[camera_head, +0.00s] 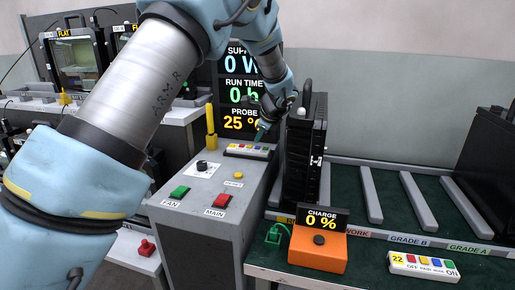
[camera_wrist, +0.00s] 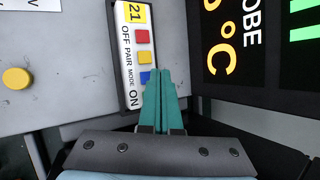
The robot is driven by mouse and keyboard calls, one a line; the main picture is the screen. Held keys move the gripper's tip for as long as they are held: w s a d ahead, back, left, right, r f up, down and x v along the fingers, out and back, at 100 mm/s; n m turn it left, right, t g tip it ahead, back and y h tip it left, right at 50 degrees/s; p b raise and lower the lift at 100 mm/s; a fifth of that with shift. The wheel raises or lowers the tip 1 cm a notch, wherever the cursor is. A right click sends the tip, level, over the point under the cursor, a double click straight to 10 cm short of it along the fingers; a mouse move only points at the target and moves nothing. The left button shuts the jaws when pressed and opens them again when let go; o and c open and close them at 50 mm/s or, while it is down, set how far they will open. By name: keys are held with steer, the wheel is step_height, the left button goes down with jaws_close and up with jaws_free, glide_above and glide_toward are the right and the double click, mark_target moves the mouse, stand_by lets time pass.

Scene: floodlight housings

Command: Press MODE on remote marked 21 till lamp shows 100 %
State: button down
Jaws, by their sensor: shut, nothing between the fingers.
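The remote marked 21 (camera_wrist: 133,15) lies on the grey console (camera_head: 200,190); in the head view the remote (camera_head: 236,152) is at the console's back. In the wrist view its red OFF, yellow PAIR and blue MODE (camera_wrist: 145,77) buttons show; the ON button is hidden behind my fingers. My gripper (camera_wrist: 162,72) is shut and empty, its teal fingertips beside the MODE button in the picture. I cannot tell whether they touch it. In the head view my gripper (camera_head: 260,136) is over the remote's right part. The black lamp housing (camera_head: 306,150) stands right of it; no lit face shows.
A display (camera_head: 240,92) behind the console shows 0 W and 25 °C. An orange charger (camera_head: 317,250) reads CHARGE 0 %. A remote marked 22 (camera_head: 423,266) lies at front right. A yellow post (camera_head: 211,128) and FAN and MAIN buttons are on the console.

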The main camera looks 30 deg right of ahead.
mark_target(259, 147)
steer(key=shift+f, duration=0.1)
stand_by(0.6)
steer(key=shift+f, duration=0.35)
steer(key=shift+s+f+b, duration=0.1)
steer(key=shift+f+b, duration=0.3)
steer(key=shift+f, duration=0.1)
stand_by(0.6)
steer(key=shift+r, duration=0.15)
steer(key=shift+d+r+p, duration=0.1)
steer(key=shift+r+p, duration=0.6)
steer(key=shift+r, duration=0.05)
steer(key=shift+r, duration=0.1)
step_height(259, 147, up, 5)
steer(key=p, duration=0.4)
stand_by(0.6)
